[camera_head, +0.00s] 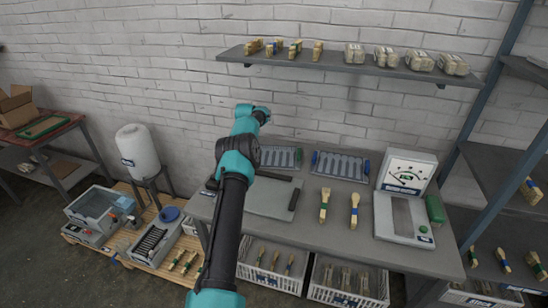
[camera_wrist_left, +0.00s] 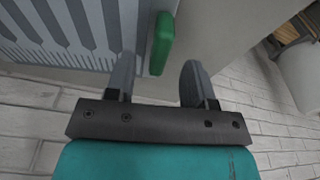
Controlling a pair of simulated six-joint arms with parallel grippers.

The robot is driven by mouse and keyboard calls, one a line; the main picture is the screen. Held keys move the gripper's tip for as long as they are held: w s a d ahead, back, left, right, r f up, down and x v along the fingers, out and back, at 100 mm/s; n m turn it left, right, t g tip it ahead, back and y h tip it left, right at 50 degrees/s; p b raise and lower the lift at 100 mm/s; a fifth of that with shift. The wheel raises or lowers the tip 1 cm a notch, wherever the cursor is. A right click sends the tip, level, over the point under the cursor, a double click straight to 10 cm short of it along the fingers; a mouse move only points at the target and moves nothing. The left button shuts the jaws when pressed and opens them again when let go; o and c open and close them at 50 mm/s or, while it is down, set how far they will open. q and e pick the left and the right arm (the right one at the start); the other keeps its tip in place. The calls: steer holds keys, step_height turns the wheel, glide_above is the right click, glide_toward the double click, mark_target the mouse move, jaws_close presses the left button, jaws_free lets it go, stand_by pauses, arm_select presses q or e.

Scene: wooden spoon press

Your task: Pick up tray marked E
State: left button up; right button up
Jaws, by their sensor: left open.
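A grey slotted tray with green handles (camera_head: 281,158) lies at the back of the bench in the head view, its left end hidden behind my left arm. The wrist view shows part of the slotted tray (camera_wrist_left: 62,28) and one green handle (camera_wrist_left: 161,43). My left gripper (camera_wrist_left: 157,82) is open and empty. The handle appears between the two fingers in the picture, beyond their tips; I cannot tell how far. A second slotted tray with blue handles (camera_head: 341,165) lies to the right. I cannot read an E on either tray.
A grey plate with a dark handle (camera_head: 268,199) lies in front of the green-handled tray. A shelf (camera_head: 347,66) overhangs the wall behind. White crates (camera_head: 346,281) sit below the bench.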

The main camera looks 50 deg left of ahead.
arm_select(q)
steer(key=shift+w+a+f, duration=0.1)
steer(key=shift+w+f, duration=0.05)
steer(key=shift+f, duration=1.05)
steer(key=shift+c, duration=0.5)
jaws_close()
